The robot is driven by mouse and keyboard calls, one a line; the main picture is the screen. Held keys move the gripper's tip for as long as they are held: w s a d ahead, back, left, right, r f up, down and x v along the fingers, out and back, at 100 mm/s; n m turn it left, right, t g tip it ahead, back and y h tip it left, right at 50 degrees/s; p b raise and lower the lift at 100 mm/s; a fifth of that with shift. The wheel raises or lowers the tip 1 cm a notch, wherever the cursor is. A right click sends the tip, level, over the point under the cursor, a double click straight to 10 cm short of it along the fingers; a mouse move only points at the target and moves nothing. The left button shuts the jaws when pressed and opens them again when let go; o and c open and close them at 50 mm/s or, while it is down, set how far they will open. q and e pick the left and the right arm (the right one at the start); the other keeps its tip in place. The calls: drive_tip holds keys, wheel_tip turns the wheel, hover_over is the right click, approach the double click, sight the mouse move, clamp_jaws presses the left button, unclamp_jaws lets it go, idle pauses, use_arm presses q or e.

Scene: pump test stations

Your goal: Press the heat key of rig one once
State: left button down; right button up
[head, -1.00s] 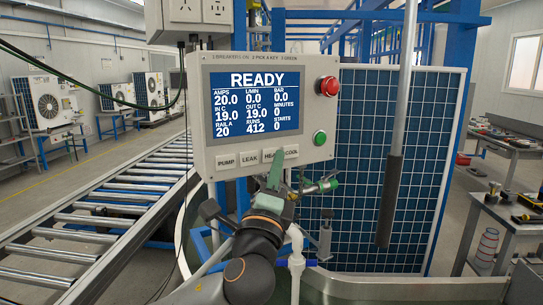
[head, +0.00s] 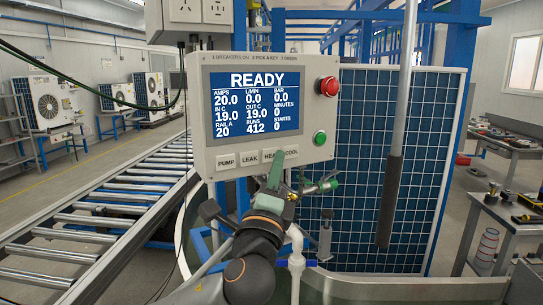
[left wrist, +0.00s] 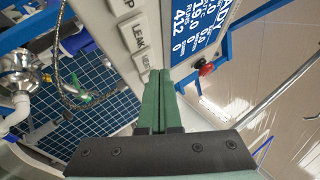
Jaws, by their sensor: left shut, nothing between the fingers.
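The control panel (head: 205,110) of the rig faces me, its screen (head: 252,102) reading READY. A row of pale keys runs along its lower edge: PUMP (head: 226,161), LEAK (head: 249,157), HEAT (head: 267,155) and COOL (head: 292,152). My left gripper (head: 279,154) has its green fingers together and empty, with the tips at the HEAT key and covering part of it. In the left wrist view the closed fingertips (left wrist: 154,73) reach the HEAT key (left wrist: 145,62), beside LEAK (left wrist: 139,44). I cannot tell whether they touch it. My right gripper is not in view.
A red button (head: 329,86) and a green button (head: 320,138) sit on the panel's right side. A valve with a green fitting (head: 329,186) is below the panel. A grey vertical pole (head: 391,190) hangs to the right. A roller conveyor (head: 120,208) runs at left.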

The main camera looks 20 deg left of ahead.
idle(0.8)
use_arm(q)
drive_tip(key=shift+w+a, duration=0.3)
drive_tip(key=shift+w+a, duration=0.3)
drive_tip(key=shift+a, duration=0.05)
idle(0.7)
drive_tip(key=shift+s+d, duration=0.6)
drive_tip(key=shift+d, duration=0.05)
drive_tip(key=shift+s+d+p, duration=0.45)
drive_tip(key=shift+s+d, duration=1.2)
drive_tip(key=shift+d, duration=0.2)
drive_tip(key=shift+f, duration=0.1)
